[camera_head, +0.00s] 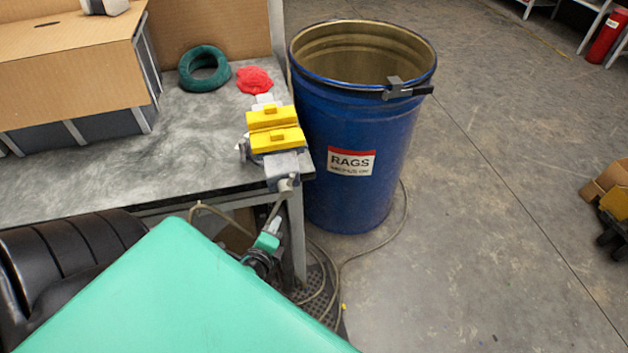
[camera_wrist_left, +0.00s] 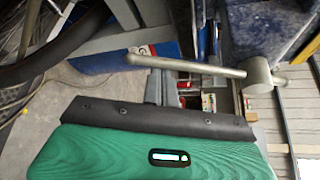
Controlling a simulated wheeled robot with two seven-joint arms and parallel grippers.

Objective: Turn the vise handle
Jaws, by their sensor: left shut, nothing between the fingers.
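The vise (camera_head: 275,140) with yellow jaw covers sits at the front right corner of the bench. Its grey handle bar (camera_head: 275,207) slants down from the screw end below the bench edge. In the left wrist view, the handle bar (camera_wrist_left: 185,65) runs through a round hub (camera_wrist_left: 257,76). My left gripper (camera_head: 271,228) is low beside the bench leg, at the lower end of the bar. In the left wrist view its shut fingers (camera_wrist_left: 161,78) are close to the bar, with nothing between them. I cannot tell whether they touch it. My right gripper is not in view.
A blue rags drum (camera_head: 350,195) stands just right of the bench (camera_head: 110,180). A cable (camera_head: 385,245) crosses the floor. Open floor lies further right.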

